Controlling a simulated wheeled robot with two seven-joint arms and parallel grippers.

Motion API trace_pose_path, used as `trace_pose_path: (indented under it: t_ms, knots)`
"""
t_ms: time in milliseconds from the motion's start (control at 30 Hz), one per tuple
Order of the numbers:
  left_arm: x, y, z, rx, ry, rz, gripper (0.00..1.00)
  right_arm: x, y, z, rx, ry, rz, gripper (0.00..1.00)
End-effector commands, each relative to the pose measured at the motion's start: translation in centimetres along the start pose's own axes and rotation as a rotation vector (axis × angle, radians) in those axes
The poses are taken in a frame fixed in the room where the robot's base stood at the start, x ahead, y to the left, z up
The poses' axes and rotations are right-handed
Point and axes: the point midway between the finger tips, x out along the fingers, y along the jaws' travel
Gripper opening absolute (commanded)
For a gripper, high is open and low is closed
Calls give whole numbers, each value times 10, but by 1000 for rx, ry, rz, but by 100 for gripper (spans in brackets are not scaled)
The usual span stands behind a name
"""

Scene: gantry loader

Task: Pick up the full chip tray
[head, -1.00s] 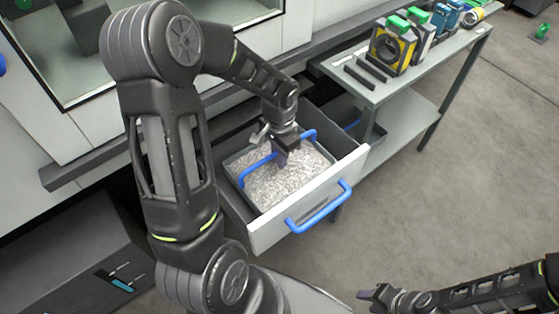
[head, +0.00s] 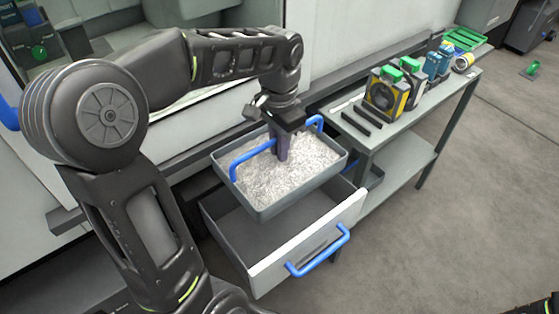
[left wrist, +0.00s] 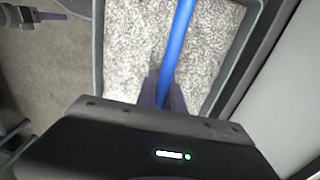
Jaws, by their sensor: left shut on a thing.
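The chip tray (head: 262,209) is a grey tray full of silvery metal chips, with a blue bar handle (head: 252,155) across its top. It hangs above the open drawer (head: 252,262), whose empty inside shows below it. My left gripper (head: 282,157) is shut on the blue handle near its middle. The left wrist view shows the handle (left wrist: 181,40) between the two fingers, with the chips underneath. My right gripper is not clearly seen in the head view; a dark gripper-like part shows at the top left of the left wrist view.
The drawer front has a blue pull (head: 319,251). To the right stands a grey bench (head: 405,125) with several yellow, green and blue items and dark bars on it. The machine wall and its ledge are close behind the tray. Open floor (head: 450,220) lies to the right.

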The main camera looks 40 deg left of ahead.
Motion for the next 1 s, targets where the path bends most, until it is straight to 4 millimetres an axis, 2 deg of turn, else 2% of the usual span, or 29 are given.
trace_pose_path:
  t_ms: [33, 100, 300, 1000]
  knots:
    - [-11, 0, -1, 0, 5, -2, 0, -2, -1, 0, 0, 0, 0, 38]
    - [-19, 0, -1, 0, 5, -2, 0, -3, -1, 0, 0, 0, 0, 38]
    - [-31, 0, -1, 0, 4, -1, 0, -4, -2, 0, 0, 0, 0, 38]
    - [-32, 0, -1, 0, 3, -1, 0, -4, -2, 0, 0, 0, 0, 38]
